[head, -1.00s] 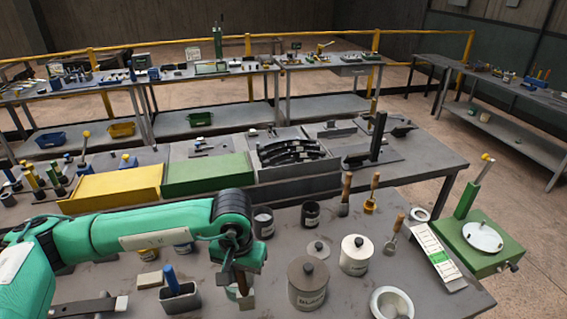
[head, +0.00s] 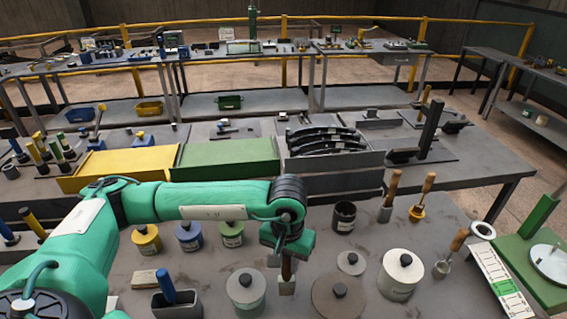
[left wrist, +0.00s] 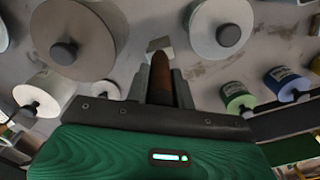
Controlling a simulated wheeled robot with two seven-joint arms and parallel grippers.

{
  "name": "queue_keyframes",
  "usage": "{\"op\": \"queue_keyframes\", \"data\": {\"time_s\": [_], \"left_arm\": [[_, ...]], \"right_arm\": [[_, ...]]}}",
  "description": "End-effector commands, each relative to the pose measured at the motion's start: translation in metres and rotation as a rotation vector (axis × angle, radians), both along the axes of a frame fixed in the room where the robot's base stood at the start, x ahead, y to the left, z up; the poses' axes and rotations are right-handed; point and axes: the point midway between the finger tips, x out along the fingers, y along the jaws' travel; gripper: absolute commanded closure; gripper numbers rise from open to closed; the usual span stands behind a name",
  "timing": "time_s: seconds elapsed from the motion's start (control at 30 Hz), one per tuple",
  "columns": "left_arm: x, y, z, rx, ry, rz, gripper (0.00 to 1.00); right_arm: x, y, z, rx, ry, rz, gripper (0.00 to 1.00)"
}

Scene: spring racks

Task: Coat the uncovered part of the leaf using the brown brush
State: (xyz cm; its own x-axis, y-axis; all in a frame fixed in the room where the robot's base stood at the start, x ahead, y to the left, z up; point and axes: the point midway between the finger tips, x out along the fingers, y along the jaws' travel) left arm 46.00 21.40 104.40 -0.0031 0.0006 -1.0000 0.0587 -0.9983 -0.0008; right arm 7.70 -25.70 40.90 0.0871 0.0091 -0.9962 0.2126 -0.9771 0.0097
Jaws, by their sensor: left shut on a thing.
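My left gripper (head: 287,248) points down over the near bench, shut on the brown brush (head: 287,267). The brush hangs upright with its pale lower end (head: 286,286) showing between the paint cans; whether it touches anything is unclear. In the left wrist view the brown handle (left wrist: 160,78) sits between the fingers (left wrist: 161,88), with the pale end (left wrist: 159,46) beyond. Several dark curved leaves (head: 320,140) lie in a rack on the bench behind, apart from the brush. I cannot tell which part of a leaf is uncovered. My right gripper is not in view.
Lidded cans (head: 246,292) and a white can (head: 401,274) crowd the near bench around the brush. An open dark can (head: 344,216) stands behind. Wood-handled tools (head: 391,190) stand at right. Green (head: 226,160) and yellow (head: 118,167) panels lie behind the arm.

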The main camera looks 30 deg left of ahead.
Motion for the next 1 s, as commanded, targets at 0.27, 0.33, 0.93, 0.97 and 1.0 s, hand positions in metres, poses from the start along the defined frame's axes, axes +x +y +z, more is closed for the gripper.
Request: {"op": "queue_keyframes", "data": {"time_s": [0.27,0.33,0.93,0.97,1.0], "left_arm": [[0.035,0.011,-0.003,0.004,0.019,0.483,0.99],[0.046,0.016,0.004,0.004,0.028,0.649,0.99],[0.127,0.063,0.073,-0.056,0.101,2.066,0.99],[0.130,0.065,0.076,-0.062,0.104,2.135,0.99],[0.135,0.069,0.081,-0.071,0.106,2.226,0.99]], "right_arm": [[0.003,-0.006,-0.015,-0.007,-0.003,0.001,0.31],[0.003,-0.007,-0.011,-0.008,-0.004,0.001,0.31],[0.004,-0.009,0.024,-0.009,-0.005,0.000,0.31],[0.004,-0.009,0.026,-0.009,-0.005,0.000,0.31],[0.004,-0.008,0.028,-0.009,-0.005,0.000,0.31]]}}
